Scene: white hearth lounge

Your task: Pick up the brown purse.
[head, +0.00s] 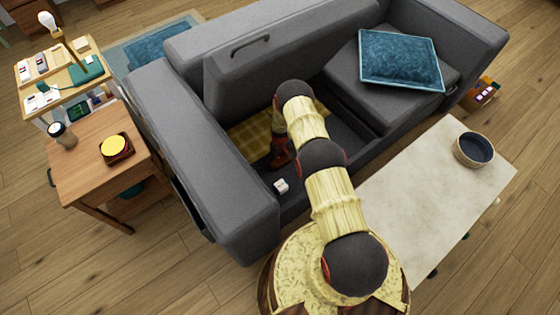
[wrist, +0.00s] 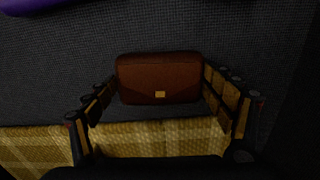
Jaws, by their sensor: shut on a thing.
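The brown purse (wrist: 160,78) is in the middle of the wrist view, a small flap bag with a gold clasp, against dark grey fabric. My gripper (wrist: 161,84) has one finger on each side of the purse and is shut on it, with the fingertips at its two ends. In the head view my arm reaches down into the grey sofa (head: 240,85), where its seat lies open.
A yellow plaid blanket (wrist: 180,138) lies close by in the sofa, and a purple thing (wrist: 45,5) shows at the upper left. A small white box (head: 281,186) is near my arm. A pale table (head: 430,195) with a dark bowl (head: 474,149) stands at right.

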